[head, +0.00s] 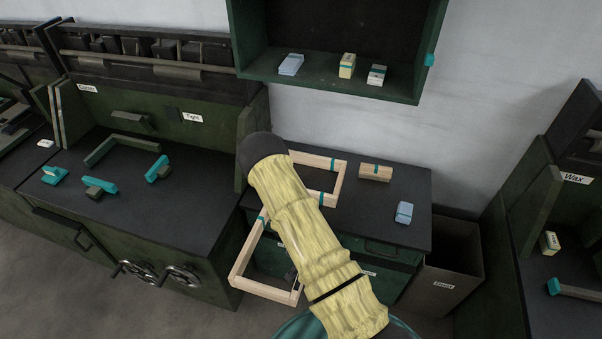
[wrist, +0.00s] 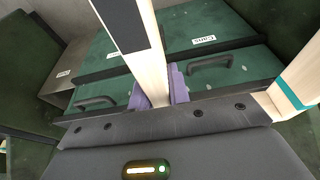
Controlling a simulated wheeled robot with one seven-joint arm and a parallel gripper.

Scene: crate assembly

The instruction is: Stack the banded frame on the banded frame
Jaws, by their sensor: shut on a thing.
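One banded frame (head: 340,184), pale wood with teal bands, lies flat on the dark top of the middle bench; my arm covers part of it. A second banded frame (head: 246,252) hangs at the bench's front left edge, tilted in the picture, its right part hidden behind my arm. In the wrist view, my gripper (wrist: 158,93) has its purple fingers shut on a pale wooden bar (wrist: 150,72) of this second frame. A wooden piece with a teal band (wrist: 297,92) shows at the right there; I cannot tell which frame it belongs to. The head view hides my fingers.
On the middle bench (head: 418,228), a wooden block with a teal band (head: 375,172) and a pale blue block (head: 404,212) lie right of the flat frame. A green shelf (head: 330,82) with small blocks hangs above. A bin (head: 440,285) stands right.

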